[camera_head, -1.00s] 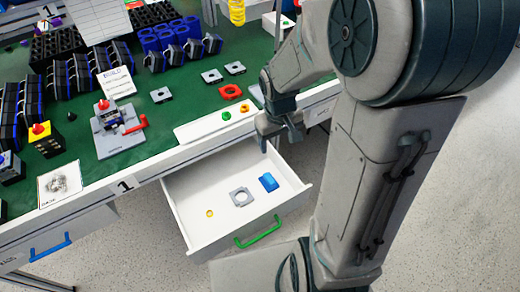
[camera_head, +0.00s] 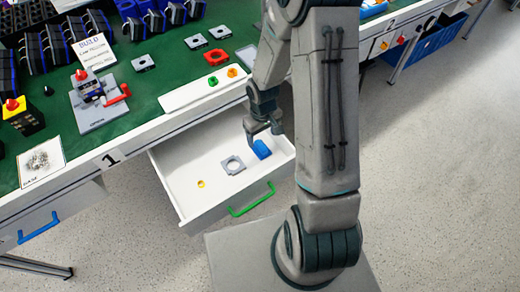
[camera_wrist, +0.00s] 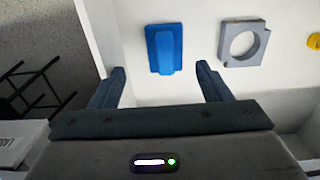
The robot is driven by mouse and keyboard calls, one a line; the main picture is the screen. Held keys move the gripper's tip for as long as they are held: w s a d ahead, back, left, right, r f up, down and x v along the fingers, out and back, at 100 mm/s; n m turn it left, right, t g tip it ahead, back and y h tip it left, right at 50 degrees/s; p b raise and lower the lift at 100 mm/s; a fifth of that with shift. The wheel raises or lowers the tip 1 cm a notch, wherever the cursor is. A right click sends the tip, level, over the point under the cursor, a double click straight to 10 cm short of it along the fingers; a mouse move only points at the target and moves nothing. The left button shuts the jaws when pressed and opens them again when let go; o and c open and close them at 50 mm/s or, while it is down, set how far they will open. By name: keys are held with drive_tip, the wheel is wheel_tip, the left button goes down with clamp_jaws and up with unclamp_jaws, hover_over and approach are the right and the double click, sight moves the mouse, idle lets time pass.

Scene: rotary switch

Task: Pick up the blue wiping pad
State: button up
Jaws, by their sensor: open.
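The blue wiping pad (camera_head: 261,149) lies on the floor of the open white drawer (camera_head: 187,197), near its right side. In the wrist view the blue wiping pad (camera_wrist: 164,48) is a flat blue plate with a raised grip along its middle. My gripper (camera_head: 262,134) is over the drawer, at the pad's far side in the head view. In the wrist view my gripper (camera_wrist: 161,80) is open and empty. The pad lies ahead of the gap between its fingers, apart from both.
In the drawer, a grey square part with a round hole (camera_head: 232,166) lies left of the pad, and a small yellow ring (camera_head: 201,184) lies farther left. The drawer has a green handle (camera_head: 252,199) and raised walls. The green-topped workbench (camera_head: 160,78) stands behind it.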

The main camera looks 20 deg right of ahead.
sight(261, 146)
drive_tip(key=f, duration=0.4)
drive_tip(key=shift+s+a+b, duration=0.35)
drive_tip(key=shift+f, duration=0.7)
drive_tip(key=shift+c, duration=0.3)
drive_tip(key=c, duration=1)
